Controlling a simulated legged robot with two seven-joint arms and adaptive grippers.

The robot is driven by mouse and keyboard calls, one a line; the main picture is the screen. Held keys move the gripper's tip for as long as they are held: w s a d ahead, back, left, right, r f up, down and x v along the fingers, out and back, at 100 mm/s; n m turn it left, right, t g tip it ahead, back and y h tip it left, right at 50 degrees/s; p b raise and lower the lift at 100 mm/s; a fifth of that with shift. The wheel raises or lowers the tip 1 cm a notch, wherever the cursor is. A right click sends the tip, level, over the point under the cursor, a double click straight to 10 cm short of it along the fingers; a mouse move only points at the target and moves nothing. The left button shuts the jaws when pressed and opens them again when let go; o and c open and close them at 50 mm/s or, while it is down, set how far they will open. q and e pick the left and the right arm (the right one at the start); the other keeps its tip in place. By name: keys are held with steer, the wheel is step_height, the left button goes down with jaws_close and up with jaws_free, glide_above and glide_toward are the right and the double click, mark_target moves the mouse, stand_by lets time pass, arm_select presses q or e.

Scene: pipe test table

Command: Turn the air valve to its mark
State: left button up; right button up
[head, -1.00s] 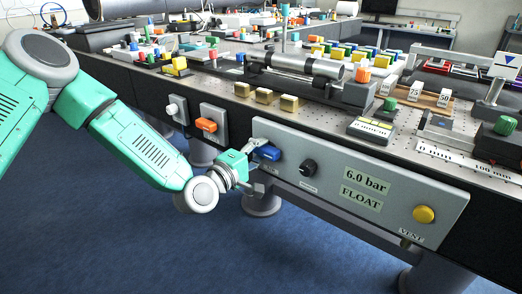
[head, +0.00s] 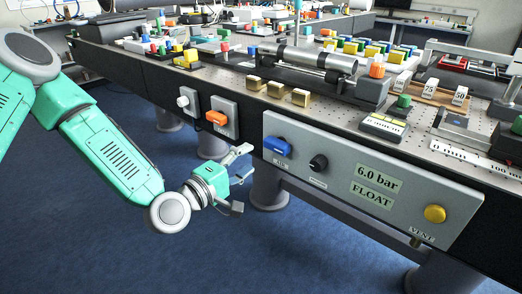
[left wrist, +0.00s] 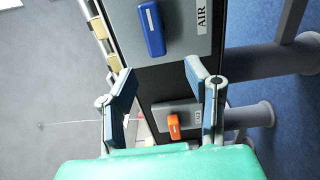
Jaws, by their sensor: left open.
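The air valve is a blue handle (head: 278,146) at the left end of a grey panel (head: 360,187) on the table's front. In the left wrist view the blue handle (left wrist: 151,29) sits beside a label reading AIR. My left gripper (head: 242,178) is open and empty, to the left of and below the blue handle, apart from it. In the left wrist view its two fingers (left wrist: 161,98) are spread, with the handle beyond the tips. The valve's mark is too small to make out. My right gripper does not show.
An orange handle (head: 216,118) and a white knob (head: 183,101) sit to the left. Open floor lies in front.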

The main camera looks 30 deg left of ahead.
arm_select(q)
steer(key=v, duration=0.3)
steer(key=shift+a, duration=0.1)
steer(key=shift+f, duration=0.1)
stand_by(0.3)
steer(key=s+d+f+m+g+p, duration=0.1)
steer(key=s+d+f+m+g, duration=0.2)
steer(key=s+f+m+g, duration=0.45)
steer(key=s+d+f+m+g+p, duration=0.1)
steer(key=s+d+f+m+g, duration=0.3)
steer(key=f, duration=0.6)
steer(key=s+a+f+m+g+y, duration=0.2)
steer(key=s+a+f, duration=0.1)
steer(key=s, duration=0.4)
steer(key=s+a+f+m+g+y, duration=0.2)
steer(key=s+a+f+g, duration=0.1)
steer(key=s, duration=0.5)
steer(key=shift+s+a+f+y+p, duration=0.25)
steer(key=shift+a+y+p, duration=0.05)
steer(key=shift+a, duration=0.4)
